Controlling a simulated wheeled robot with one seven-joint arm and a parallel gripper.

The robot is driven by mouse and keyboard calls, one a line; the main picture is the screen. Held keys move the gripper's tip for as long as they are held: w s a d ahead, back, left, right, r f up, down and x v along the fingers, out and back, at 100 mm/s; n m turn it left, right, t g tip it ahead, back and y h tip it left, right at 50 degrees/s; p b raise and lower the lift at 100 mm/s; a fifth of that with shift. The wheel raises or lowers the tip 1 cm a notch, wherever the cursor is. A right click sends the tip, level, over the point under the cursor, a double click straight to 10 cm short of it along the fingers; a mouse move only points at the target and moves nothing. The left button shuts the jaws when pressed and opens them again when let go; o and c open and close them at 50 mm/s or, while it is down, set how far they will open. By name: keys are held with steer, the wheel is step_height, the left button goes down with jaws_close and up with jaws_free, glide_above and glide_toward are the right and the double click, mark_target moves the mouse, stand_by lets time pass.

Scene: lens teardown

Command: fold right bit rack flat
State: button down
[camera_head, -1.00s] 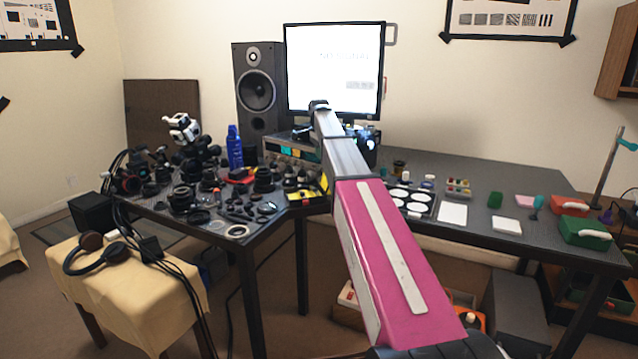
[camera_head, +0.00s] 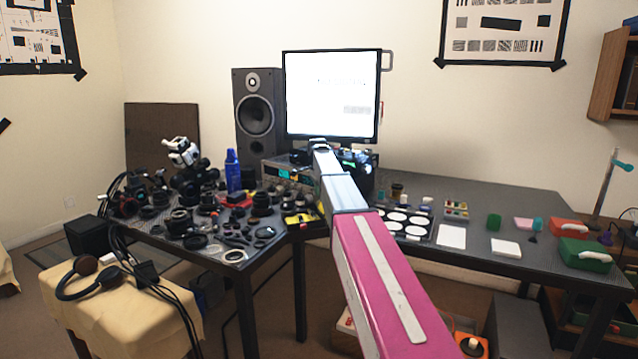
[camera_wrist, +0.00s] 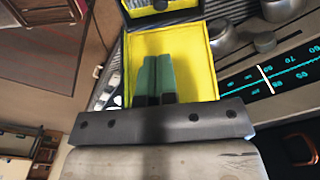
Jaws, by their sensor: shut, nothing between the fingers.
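My gripper (camera_wrist: 158,58) is in the wrist view, with its two grey-green fingers side by side, shut and empty. Behind the fingers is a bright yellow panel or tray with a dark frame (camera_wrist: 200,65). A second yellow and black part (camera_wrist: 158,12) adjoins it at the top. A yellow and black case (camera_head: 299,219) lies near the right edge of the left table in the head view. I cannot clearly make out the right bit rack in either view. My forearm hides part of the table, and my fingertips are not clear in the head view.
An instrument with grey knobs (camera_wrist: 285,8) and a teal-lit scale (camera_wrist: 283,78) is right of the yellow panel. The right table has some bare surface.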

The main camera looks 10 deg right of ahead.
mark_target(312, 214)
steer(key=f, duration=0.2)
steer(key=a+f, duration=0.1)
steer(key=f, duration=0.2)
steer(key=shift+s+a+f, duration=0.1)
steer(key=shift+f, duration=0.05)
steer(key=shift+a+f, duration=0.4)
steer(key=shift+f, duration=0.2)
steer(key=shift+s+a+f+h, duration=0.1)
steer(key=shift+a+h, duration=0.2)
steer(key=shift+h, duration=0.3)
steer(key=shift+s+a+f+h, duration=0.1)
steer(key=shift+a+h, duration=0.2)
steer(key=shift+h, duration=0.3)
steer(key=shift+a+f+t+h, duration=0.1)
steer(key=shift+a+t+h, duration=0.2)
steer(key=shift+h, duration=0.1)
steer(key=shift+a+f+h, duration=0.3)
steer(key=shift+a+h, duration=0.1)
steer(key=shift+h, duration=0.7)
steer(key=shift+a+f, duration=0.1)
steer(key=shift+s+a+f, duration=0.1)
steer(key=shift+a+f, duration=0.1)
steer(key=shift+r, duration=0.1)
